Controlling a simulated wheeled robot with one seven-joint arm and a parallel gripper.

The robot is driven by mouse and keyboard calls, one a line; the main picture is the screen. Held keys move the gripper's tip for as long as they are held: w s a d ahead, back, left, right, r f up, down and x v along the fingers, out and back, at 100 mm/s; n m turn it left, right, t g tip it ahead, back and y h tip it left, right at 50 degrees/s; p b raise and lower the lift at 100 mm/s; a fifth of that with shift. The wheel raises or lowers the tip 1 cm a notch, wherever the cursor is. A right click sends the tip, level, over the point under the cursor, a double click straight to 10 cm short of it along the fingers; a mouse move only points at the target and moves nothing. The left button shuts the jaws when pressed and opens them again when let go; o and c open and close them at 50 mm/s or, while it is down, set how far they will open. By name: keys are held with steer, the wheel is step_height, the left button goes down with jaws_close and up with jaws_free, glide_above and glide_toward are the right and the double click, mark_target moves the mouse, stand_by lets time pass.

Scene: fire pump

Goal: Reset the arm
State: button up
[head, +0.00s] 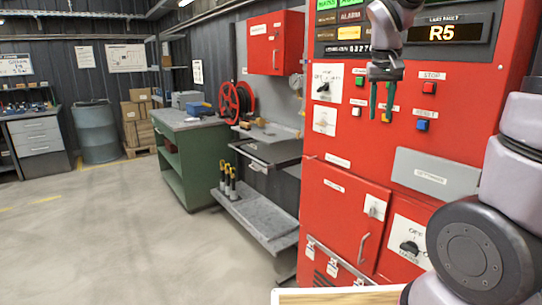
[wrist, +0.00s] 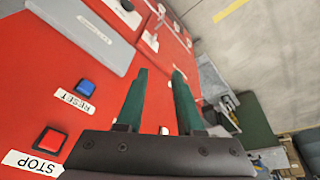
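My gripper (head: 381,116) is in front of the upper part of the red pump control cabinet (head: 335,215), pointing down in the head view. Its two dark green fingers stand apart with nothing between them. The wrist view shows the same open, empty gripper (wrist: 160,75) over the red panel. A blue RESET button (head: 422,125) and a red STOP button (head: 429,87) are to the right of the gripper. The wrist view shows the blue button (wrist: 85,88) and the red button (wrist: 51,140) to the left of the fingers. The fingers partly hide the buttons behind them.
A grey settings cover (head: 436,172) and a lower door (head: 343,215) with a handle are on the cabinet. A green workbench (head: 173,165) and a grey lower shelf (head: 250,213) stand to the left. The floor (head: 110,245) at front left is clear.

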steer(key=s+a+r+m+t+y, duration=0.1)
steer(key=s+a+r+t, duration=0.1)
steer(key=s, duration=0.6)
steer(key=s+a+r+m+t+y, duration=0.1)
steer(key=s+a+r+t+y, duration=0.1)
steer(key=s, duration=0.6)
steer(key=shift+s+a+r+y, duration=0.15)
steer(key=shift+s+r+y, duration=0.15)
stand_by(0.9)
